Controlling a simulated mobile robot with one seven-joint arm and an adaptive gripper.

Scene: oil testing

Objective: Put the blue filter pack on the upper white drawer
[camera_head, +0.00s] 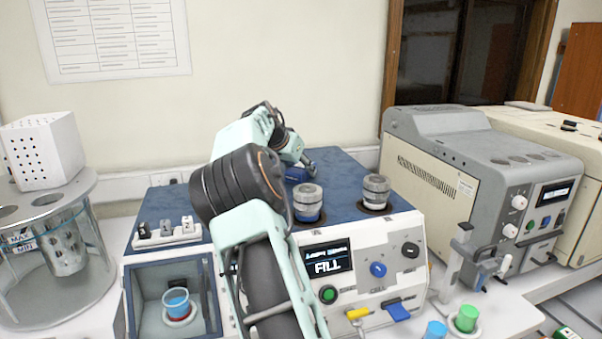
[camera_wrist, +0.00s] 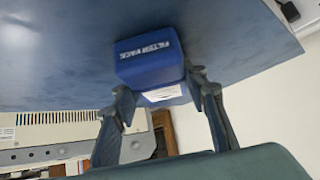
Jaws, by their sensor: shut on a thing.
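The blue filter pack (camera_wrist: 150,60) is a small block with white "FILTER PACK" lettering and a white face, large in the wrist view. My gripper (camera_wrist: 165,90) is shut on it, one finger at each side. In the head view the pack (camera_head: 297,174) shows as a small dark-blue patch beside my gripper (camera_head: 303,163), partly hidden by the arm. It is over the rear of the machine's blue top (camera_head: 345,170); whether it touches that top I cannot tell. I cannot make out an upper white drawer in either view.
Two silver-capped vessels (camera_head: 308,204) (camera_head: 376,191) stand up from the machine top, just in front of my gripper. A grey instrument (camera_head: 480,160) stands to the right. A glass bath (camera_head: 50,250) is at the left. The wall is close behind.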

